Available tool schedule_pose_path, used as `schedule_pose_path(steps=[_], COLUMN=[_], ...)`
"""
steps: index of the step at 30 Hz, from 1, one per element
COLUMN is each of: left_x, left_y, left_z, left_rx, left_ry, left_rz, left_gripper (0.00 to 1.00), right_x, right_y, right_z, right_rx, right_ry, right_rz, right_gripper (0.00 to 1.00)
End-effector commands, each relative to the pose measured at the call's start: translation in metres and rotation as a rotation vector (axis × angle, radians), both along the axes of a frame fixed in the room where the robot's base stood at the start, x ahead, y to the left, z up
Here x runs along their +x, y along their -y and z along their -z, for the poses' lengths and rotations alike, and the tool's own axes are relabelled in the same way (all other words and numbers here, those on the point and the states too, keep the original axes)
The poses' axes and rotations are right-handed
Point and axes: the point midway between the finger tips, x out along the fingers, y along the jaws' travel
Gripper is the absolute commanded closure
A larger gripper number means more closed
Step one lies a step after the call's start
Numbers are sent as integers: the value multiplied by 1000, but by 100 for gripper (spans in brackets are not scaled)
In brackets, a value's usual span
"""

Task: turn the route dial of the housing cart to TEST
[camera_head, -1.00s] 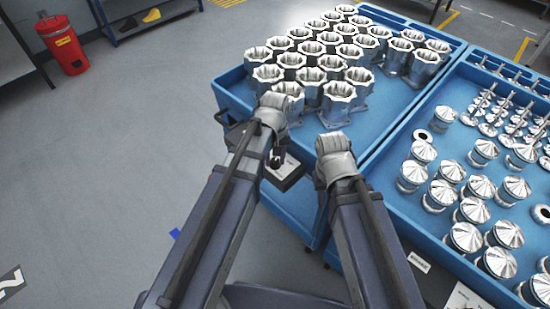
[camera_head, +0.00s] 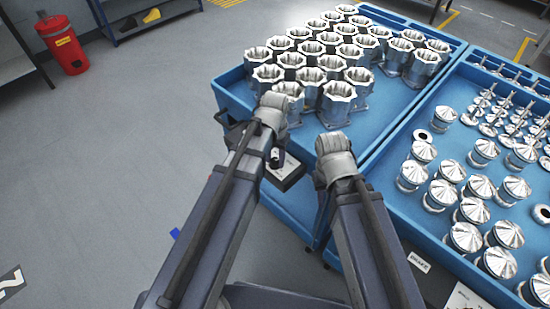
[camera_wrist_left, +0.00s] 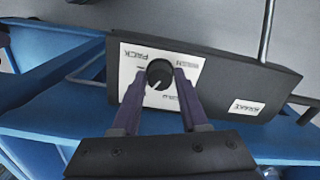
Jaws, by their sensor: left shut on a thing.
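The housing cart (camera_head: 232,95) is a blue tray cart with several silver housings on it. In the left wrist view the route dial (camera_wrist_left: 159,72) is a round black knob with a white pointer mark, on a white plate (camera_wrist_left: 128,88) of a dark panel. PACK reads upside down left of the dial. Another label at its upper right is hard to read, and lettering below is partly covered by a finger. My left gripper (camera_wrist_left: 161,84) is shut on the dial, one finger on each side.
A BRAKE label (camera_wrist_left: 246,107) is on the panel's right, near a grey metal bar (camera_wrist_left: 267,30). A second blue cart (camera_head: 400,225) with silver parts stands close at the right. A red bin (camera_head: 62,45) is far left.

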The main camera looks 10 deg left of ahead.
Motion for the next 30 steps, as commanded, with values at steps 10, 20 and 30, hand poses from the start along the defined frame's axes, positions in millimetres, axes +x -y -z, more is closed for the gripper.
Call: schedule_pose_path(steps=[10,20,30], left_x=[0,0,0], left_y=[0,0,0], left_z=[0,0,0], left_rx=[0,0,0], left_ry=[0,0,0], left_rz=[20,19,19], left_gripper=[100,42,27], right_x=[0,0,0], right_y=[0,0,0], right_z=[0,0,0], right_rx=[0,0,0], right_ry=[0,0,0], right_rz=[0,0,0], right_gripper=[67,67,67])
